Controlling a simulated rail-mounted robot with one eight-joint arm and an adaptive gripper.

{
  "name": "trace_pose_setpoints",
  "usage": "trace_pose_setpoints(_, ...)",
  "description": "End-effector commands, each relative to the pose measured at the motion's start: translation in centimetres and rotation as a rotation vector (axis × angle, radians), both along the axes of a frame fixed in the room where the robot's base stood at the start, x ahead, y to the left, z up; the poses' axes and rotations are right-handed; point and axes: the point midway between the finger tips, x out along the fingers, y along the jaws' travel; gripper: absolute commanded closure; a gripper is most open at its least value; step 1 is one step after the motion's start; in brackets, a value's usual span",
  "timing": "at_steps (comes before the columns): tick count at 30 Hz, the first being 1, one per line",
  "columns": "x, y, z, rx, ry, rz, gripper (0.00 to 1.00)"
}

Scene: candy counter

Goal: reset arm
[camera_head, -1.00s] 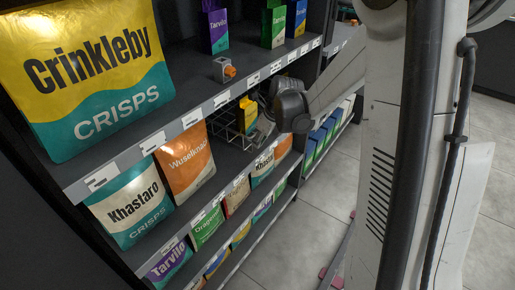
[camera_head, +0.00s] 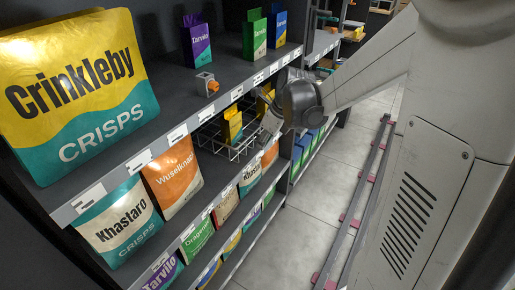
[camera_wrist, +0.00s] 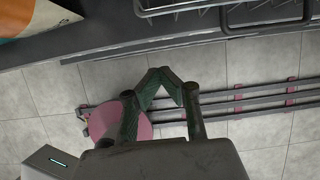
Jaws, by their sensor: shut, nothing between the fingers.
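My gripper (camera_wrist: 163,74) shows in the wrist view with its dark green fingers brought together at the tips and nothing between them. Below it are the grey tiled floor (camera_wrist: 90,75) and the floor rail (camera_wrist: 240,104). In the head view my arm reaches in from the right, and its dark wrist is in front of the shelf unit, to the right of a wire basket (camera_head: 240,154). The fingers are hard to make out there against the shelf.
The shelf unit (camera_head: 128,150) fills the left. It holds a large Crinkleby crisps bag (camera_head: 75,85), an orange Wuselknack bag (camera_head: 172,178) and a Khastaro bag (camera_head: 118,222). A small grey and orange object (camera_head: 206,84) stands on the upper shelf. Open floor (camera_head: 318,195) lies right of the shelves.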

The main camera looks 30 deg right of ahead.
Motion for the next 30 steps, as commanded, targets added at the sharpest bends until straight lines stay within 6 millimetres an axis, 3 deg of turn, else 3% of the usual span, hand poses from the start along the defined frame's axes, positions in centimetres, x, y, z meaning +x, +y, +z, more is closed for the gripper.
trace_pose_setpoints(4,-0.5,-0.3,1.5,0.0,0.0,0.0,1.0)
trace_pose_setpoints(16,-1.4,0.3,2.8,-0.042,-0.026,0.087,1.0)
trace_pose_setpoints(30,-9.0,6.0,9.0,-0.487,-0.238,0.955,1.0)
